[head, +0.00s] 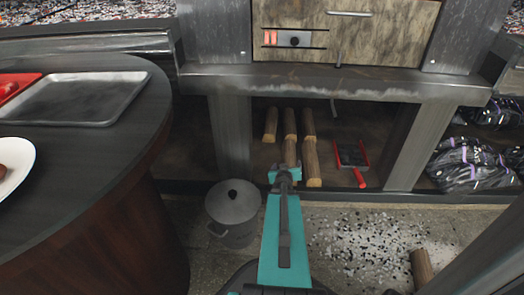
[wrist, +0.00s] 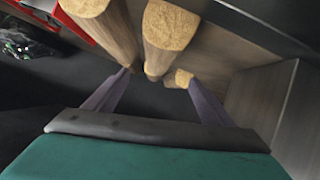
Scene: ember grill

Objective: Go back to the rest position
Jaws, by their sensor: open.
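My gripper (head: 284,178) reaches forward to the low shelf under the grill in the head view. In the wrist view the two fingers of my gripper (wrist: 160,82) are spread apart with nothing between them. Several cut logs (head: 290,123) lie on the shelf just beyond it. In the wrist view, log ends (wrist: 171,25) face me past the fingertips. A smaller log end (wrist: 179,78) shows close to the right fingertip; I cannot tell whether they touch.
A red-handled dark pan or shovel (head: 351,154) lies right of the logs. A lidded grey pot (head: 233,212) stands on the floor left of my arm. A loose log (head: 421,268) lies on the floor at right. The round table (head: 110,150) is at left, bagged goods (head: 470,167) at right.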

